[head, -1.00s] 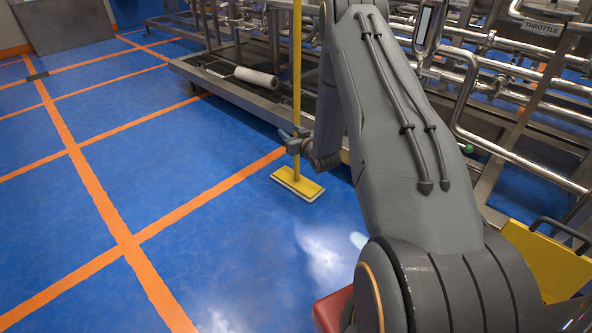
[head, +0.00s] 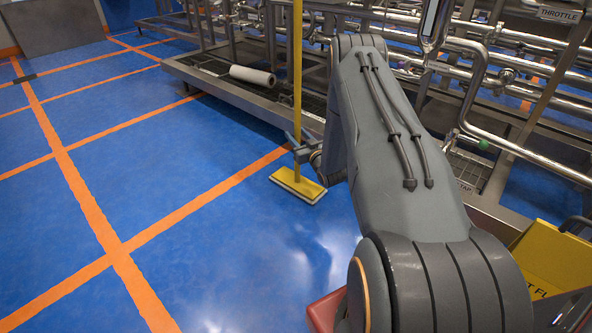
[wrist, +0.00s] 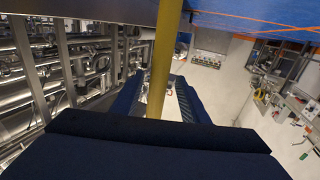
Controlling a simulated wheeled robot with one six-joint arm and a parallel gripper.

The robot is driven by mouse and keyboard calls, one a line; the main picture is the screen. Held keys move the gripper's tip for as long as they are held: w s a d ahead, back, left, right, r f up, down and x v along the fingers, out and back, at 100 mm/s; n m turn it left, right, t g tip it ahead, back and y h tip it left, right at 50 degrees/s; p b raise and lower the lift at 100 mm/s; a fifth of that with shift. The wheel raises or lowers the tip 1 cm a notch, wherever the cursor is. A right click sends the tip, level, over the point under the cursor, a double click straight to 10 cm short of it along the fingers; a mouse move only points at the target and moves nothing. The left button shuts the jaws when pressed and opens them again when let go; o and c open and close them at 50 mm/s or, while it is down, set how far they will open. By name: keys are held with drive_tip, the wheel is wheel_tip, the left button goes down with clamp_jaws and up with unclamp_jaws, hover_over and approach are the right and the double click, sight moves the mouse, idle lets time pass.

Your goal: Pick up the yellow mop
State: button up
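The yellow mop stands upright on the blue floor, with its flat yellow head (head: 298,187) down and its long thin handle (head: 297,70) rising out of the top of the head view. My gripper (head: 297,146) is low on the handle, a little above the mop head. In the wrist view the handle (wrist: 164,55) runs down between the two dark fingers of my gripper (wrist: 158,102). Gaps show on both sides of the handle, so the fingers are open around it. The handle's lower part is hidden behind the dark gripper body there.
A steel skid frame (head: 215,82) with pipes stands close behind the mop, with a white roll (head: 252,76) on it. A yellow floor sign (head: 555,262) is at the lower right. The blue floor with orange lines is clear to the left.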

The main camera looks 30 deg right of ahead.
drive_tip(key=w+b, duration=0.2)
drive_tip(key=w, duration=0.1)
drive_tip(key=shift+w+d, duration=0.15)
drive_tip(key=shift+w, duration=0.2)
clamp_jaws()
drive_tip(key=shift+r, duration=0.1)
